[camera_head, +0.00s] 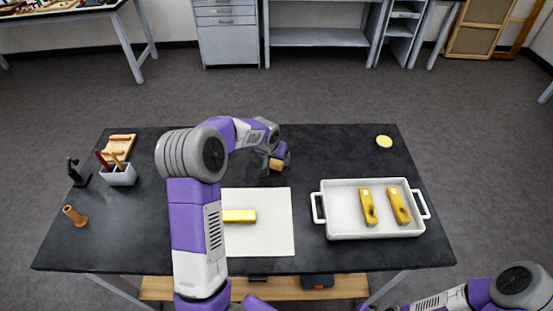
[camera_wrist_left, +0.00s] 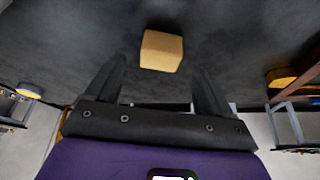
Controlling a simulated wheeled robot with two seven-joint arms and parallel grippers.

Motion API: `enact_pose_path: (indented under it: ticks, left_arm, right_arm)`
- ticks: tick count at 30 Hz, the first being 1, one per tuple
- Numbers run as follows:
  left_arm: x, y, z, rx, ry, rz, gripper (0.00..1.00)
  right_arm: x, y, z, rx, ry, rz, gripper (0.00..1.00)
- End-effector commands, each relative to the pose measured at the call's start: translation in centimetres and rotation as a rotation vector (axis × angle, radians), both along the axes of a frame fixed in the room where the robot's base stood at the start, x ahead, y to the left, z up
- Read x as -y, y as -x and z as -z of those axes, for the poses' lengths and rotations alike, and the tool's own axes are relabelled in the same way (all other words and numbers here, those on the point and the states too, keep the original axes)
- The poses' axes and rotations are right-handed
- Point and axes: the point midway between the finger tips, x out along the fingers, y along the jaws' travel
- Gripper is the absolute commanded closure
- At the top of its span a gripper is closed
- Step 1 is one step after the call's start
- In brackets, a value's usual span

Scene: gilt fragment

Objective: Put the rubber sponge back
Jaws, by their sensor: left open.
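The rubber sponge looks to be the small tan block (camera_head: 276,164) on the dark table, behind the white sheet. It also shows in the left wrist view as a tan block (camera_wrist_left: 161,50), at the top middle. My left gripper (camera_head: 270,158) is right by the block in the head view. In the left wrist view my left gripper (camera_wrist_left: 160,80) is open, and the block appears just beyond and between its two fingertips. I cannot tell whether they touch. My right arm shows at the lower right of the head view, but its gripper is out of sight.
A white tray (camera_head: 375,235) holds two gilt bars. A white sheet (camera_head: 275,215) bears another gilt bar (camera_head: 239,216). A white tool holder (camera_head: 118,176), a wooden rack (camera_head: 121,144), a black stand and a brown cylinder (camera_head: 75,215) are at left. A yellow disc (camera_head: 384,141) lies back right.

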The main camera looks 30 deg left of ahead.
Motion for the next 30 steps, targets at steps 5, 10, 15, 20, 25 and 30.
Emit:
enact_pose_path:
  ticks: [5, 10, 15, 20, 25, 30]
  left_arm:
    - [0.2, 1.6, -4.0, 0.004, -0.001, 0.001, 0.18]
    - [0.4, 2.7, -6.3, 0.002, -0.001, 0.001, 0.18]
    - [0.5, 3.2, -7.3, 0.000, -0.001, 0.002, 0.18]
    - [0.5, 3.2, -7.3, -0.001, -0.001, 0.002, 0.18]
    - [0.5, 3.2, -7.3, -0.001, -0.001, 0.002, 0.18]
    - [0.5, 3.2, -7.3, -0.001, -0.001, 0.002, 0.18]
  right_arm:
    - [0.0, 0.0, -0.6, 0.000, 0.000, 0.000, 1.00]
    - [0.0, 0.0, -0.9, 0.000, 0.000, 0.000, 1.00]
    - [0.0, 0.0, -1.0, 0.000, 0.000, 0.000, 1.00]
    - [0.0, 0.0, -1.0, 0.000, 0.000, 0.000, 1.00]
    - [0.0, 0.0, -1.0, 0.000, 0.000, 0.000, 1.00]
    - [0.0, 0.0, -1.0, 0.000, 0.000, 0.000, 1.00]
